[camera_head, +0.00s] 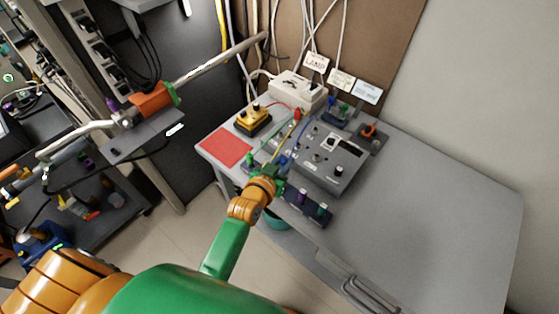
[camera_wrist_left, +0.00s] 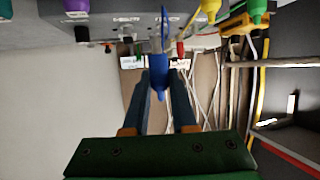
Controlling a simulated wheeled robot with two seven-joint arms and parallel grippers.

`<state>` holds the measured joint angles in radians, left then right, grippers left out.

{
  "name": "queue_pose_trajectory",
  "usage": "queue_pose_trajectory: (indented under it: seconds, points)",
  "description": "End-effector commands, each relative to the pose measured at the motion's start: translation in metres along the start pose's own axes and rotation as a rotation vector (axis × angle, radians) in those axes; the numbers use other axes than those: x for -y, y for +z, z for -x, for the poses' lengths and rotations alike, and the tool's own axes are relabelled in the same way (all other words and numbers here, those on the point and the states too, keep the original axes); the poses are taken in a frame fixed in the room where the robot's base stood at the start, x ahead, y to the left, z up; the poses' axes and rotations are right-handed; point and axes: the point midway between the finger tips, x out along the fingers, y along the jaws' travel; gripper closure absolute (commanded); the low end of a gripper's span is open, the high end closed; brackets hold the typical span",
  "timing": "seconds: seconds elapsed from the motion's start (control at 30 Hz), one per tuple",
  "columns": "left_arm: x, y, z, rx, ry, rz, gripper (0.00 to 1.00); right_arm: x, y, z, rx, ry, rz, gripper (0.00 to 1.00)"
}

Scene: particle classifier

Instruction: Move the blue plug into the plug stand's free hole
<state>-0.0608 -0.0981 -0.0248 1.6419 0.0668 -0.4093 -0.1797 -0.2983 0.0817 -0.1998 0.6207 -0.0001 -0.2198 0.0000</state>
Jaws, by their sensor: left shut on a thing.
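My left gripper (camera_head: 272,181) is over the front edge of the grey table. In the left wrist view its two fingers are shut on the blue plug (camera_wrist_left: 160,82), with a blue cable running from it. In the head view the gripper largely hides the blue plug. My right gripper is not in view.
A grey control box (camera_head: 328,158) stands just behind the stand. A yellow box (camera_head: 253,118), a red mat (camera_head: 226,147) and a white socket unit (camera_head: 298,92) lie behind and left. Thin cables cross near the gripper. The table's right side (camera_head: 430,215) is clear.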

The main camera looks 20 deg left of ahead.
Motion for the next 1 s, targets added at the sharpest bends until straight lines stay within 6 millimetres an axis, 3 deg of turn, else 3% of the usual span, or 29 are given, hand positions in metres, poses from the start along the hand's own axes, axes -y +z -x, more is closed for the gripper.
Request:
queue_pose_trajectory:
  seconds: [0.07,0.53,1.0]
  points:
    - [0.0,-0.003,0.001,0.0,0.0,-0.002,1.0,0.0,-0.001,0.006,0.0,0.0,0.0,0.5]
    - [0.0,0.052,-0.021,0.001,0.0,-0.001,1.0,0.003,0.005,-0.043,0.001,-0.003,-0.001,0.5]
    - [0.0,0.053,-0.022,0.0,0.0,-0.001,1.0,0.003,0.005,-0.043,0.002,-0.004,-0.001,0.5]
